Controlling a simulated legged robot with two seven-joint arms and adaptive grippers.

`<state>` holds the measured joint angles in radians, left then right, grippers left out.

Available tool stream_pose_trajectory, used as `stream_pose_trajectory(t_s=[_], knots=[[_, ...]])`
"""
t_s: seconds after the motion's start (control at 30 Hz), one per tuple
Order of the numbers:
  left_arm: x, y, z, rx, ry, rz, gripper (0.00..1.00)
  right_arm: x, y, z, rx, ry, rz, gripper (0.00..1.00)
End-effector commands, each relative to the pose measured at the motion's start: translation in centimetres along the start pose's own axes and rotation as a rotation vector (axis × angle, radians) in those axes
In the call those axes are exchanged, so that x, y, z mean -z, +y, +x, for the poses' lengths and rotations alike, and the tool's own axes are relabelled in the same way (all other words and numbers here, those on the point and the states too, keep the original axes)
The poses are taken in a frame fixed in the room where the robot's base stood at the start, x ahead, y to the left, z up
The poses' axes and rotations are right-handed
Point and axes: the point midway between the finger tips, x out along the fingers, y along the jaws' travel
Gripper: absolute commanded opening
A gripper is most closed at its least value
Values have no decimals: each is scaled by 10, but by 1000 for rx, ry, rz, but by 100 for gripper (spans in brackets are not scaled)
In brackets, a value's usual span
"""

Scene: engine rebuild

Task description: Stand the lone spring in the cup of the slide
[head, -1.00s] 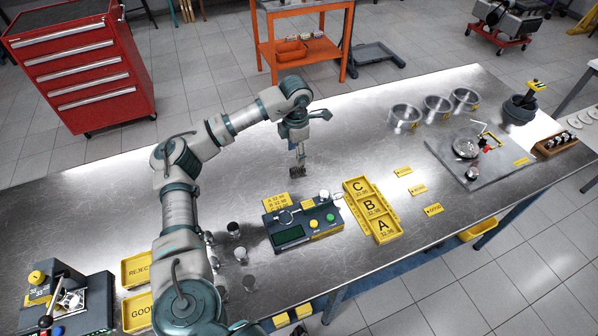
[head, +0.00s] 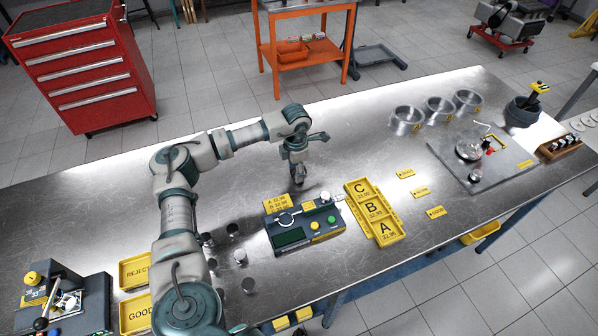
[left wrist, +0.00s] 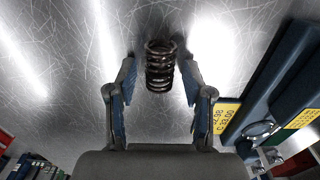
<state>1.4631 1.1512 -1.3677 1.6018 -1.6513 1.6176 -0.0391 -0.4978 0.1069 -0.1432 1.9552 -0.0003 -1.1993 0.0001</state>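The lone spring (left wrist: 160,66) is a dark coil on the bare steel bench top. In the left wrist view it sits between the two fingers of my left gripper (left wrist: 157,82), with a gap on each side. My left gripper (head: 299,180) points down to the bench in the head view, behind the grey-green gauge box (head: 305,226); the spring is hidden or too small to tell there. A round, ring-like part (head: 285,219) shows on the box's top; I cannot tell whether it is the slide's cup. My right gripper is not in view.
A yellow label plate (head: 276,203) lies behind the gauge box. Yellow trays marked C, B, A (head: 383,237) stand to its right. Several small metal cylinders (head: 240,257) stand to its left. The bench between gripper and rings is clear.

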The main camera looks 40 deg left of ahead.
Motion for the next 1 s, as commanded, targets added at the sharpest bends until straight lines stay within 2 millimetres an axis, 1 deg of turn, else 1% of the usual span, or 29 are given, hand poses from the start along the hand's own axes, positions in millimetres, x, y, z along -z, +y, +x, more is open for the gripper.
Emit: stream_pose_trajectory(t_s=[0.03,0.07,0.1,0.17,0.43,0.53,0.63,0.67,0.7,0.9,1.0], knots=[[0,0,0,1,0,-1,32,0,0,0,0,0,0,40],[0,0,0,1,0,-1,24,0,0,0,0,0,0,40],[0,1,0,1,0,-1,14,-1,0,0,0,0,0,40],[0,1,0,1,0,-1,0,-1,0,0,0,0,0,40],[0,0,0,0,1,-1,0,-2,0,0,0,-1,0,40],[-1,0,-8,-1,-2,0,0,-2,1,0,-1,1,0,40],[-1,0,-24,-1,-4,0,0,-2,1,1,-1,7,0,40],[-1,0,-31,-2,-4,0,0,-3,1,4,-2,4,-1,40],[-1,0,-41,-2,-6,0,0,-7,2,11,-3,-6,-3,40],[-1,0,-81,-2,-4,0,0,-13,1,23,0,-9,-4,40],[-1,1,-94,-1,-3,0,0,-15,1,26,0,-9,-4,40]])
